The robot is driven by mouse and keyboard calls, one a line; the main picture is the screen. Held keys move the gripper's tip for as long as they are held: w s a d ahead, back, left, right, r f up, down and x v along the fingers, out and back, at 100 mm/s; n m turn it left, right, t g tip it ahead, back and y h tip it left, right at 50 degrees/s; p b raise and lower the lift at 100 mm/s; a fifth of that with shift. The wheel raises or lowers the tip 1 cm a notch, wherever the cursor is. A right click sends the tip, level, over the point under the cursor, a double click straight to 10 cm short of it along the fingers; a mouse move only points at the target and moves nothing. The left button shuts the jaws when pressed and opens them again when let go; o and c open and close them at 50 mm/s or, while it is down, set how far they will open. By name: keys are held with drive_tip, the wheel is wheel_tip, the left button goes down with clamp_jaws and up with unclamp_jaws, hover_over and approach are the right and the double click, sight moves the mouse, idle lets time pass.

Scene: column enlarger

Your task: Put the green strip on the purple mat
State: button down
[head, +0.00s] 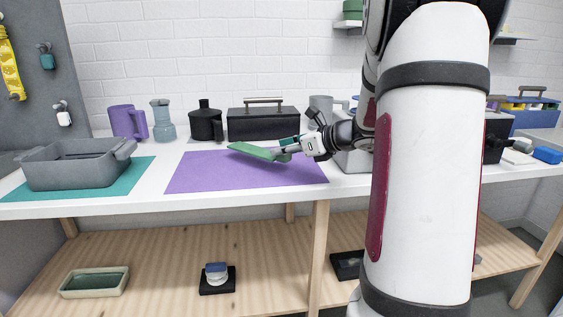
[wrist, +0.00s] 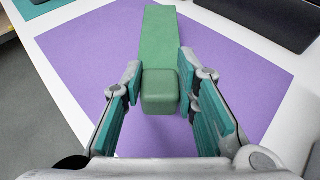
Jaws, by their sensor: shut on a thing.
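The green strip (head: 250,151) is a long flat piece with a thicker block-like near end, seen in the wrist view (wrist: 160,45). It is over the purple mat (head: 220,178) on the white table, tilted in the head view, and I cannot tell whether its far end touches the mat. My gripper (head: 284,152) is shut on the strip near its thick end, with one fingertip at each side in the wrist view (wrist: 160,72). The mat fills most of the wrist view (wrist: 85,60) below the strip.
A grey tray (head: 75,175) stands on a teal mat (head: 145,172) at the left. The purple mat's front is clear.

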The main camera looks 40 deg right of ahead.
sight(290, 158)
drive_tip(key=shift+w, duration=0.4)
drive_tip(key=shift+w+d+f+b, duration=0.15)
drive_tip(key=shift+f+b, duration=0.6)
drive_tip(key=shift+f, duration=1.1)
drive_tip(key=shift+f, duration=0.15)
drive_tip(key=c, duration=1.3)
unclamp_jaws()
drive_tip(key=shift+r, duration=0.25)
drive_tip(key=p+v, duration=0.2)
drive_tip(key=v, duration=1)
